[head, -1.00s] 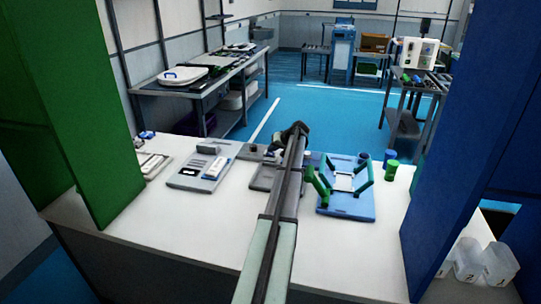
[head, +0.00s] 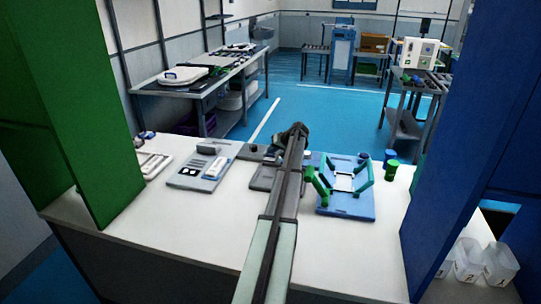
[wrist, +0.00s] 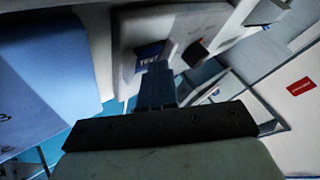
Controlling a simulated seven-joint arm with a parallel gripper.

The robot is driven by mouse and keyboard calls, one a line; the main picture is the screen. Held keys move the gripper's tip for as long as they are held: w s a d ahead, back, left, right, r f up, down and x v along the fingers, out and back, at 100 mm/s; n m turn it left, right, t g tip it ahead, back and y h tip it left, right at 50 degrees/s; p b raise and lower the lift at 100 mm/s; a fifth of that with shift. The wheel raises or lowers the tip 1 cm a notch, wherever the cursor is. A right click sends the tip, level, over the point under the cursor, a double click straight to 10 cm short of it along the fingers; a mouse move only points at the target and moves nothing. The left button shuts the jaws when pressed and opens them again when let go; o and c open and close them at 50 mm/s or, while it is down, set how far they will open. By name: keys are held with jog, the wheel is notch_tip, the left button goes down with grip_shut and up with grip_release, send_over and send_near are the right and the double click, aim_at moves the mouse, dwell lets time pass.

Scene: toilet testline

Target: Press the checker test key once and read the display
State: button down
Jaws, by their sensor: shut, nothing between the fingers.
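In the wrist view my gripper (wrist: 158,72) is shut, its fingers together and with nothing seen between them. Just beyond the fingertips is a pale grey device (wrist: 125,50), likely the checker, with a small dark blue panel (wrist: 150,50) that may be its display. A dark block (wrist: 195,54), possibly the test key, stands on the pale surface to the right of the fingertips. I cannot tell whether the fingers touch anything, and no reading is legible. In the head view my arm covers part of a grey unit (head: 262,178) at the bench's middle, and my fingers are hidden.
The white bench (head: 200,220) also holds a grey tray (head: 190,182) left of my arm and a blue fixture (head: 345,206) with green handles to its right. A green panel (head: 85,110) and a blue panel (head: 465,140) flank the bench. Its front is clear.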

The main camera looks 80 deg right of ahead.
aim_at(272, 155)
jog(key=shift+r, duration=0.7)
jog(key=shift+r, duration=2.55)
